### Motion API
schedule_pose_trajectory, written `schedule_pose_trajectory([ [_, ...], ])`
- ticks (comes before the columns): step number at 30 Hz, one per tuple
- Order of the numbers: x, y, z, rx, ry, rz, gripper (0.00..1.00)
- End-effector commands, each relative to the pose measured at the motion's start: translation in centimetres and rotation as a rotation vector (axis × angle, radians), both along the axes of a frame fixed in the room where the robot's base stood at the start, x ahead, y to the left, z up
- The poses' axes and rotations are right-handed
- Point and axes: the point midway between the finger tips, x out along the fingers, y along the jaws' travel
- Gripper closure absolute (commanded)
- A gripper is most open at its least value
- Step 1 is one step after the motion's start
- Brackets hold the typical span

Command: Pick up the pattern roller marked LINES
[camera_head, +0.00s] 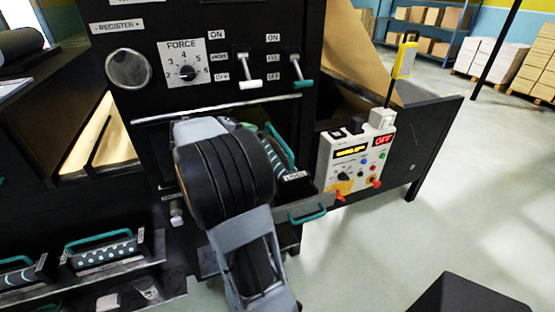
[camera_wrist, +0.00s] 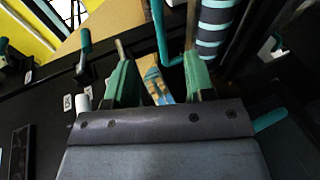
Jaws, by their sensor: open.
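The striped roller (camera_head: 286,166) sits in the open drawer-like tray under the machine, just right of my wrist. It has dark and pale bands, a teal handle (camera_head: 277,143) and a small end label that looks like LINES but is blurred. In the wrist view the banded roller (camera_wrist: 213,32) is at the upper right, its teal handle (camera_wrist: 160,35) between my fingers' line of view. My gripper (camera_wrist: 156,45) is open, its two green fingers apart with nothing held. In the head view my arm hides most of the gripper and part of the roller.
A dotted roller (camera_head: 105,252) and another roller (camera_head: 20,273) lie on a lower left shelf. The black machine front with the FORCE dial (camera_head: 187,72) and two levers stands above the tray. A white control box (camera_head: 355,160) showing OFF is right. Open floor lies right.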

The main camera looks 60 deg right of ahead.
Motion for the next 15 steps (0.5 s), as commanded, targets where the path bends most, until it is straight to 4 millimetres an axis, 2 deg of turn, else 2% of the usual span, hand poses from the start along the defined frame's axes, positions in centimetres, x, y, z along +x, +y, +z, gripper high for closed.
schedule_pose_trajectory([
  [3, -1.0, -1.9, -0.6, 0.0, 0.003, -0.003, 0.51],
  [7, -1.7, -3.6, -1.4, 0.002, 0.003, -0.001, 0.51],
  [15, -2.4, -5.1, -2.1, 0.003, 0.001, 0.003, 0.51],
])
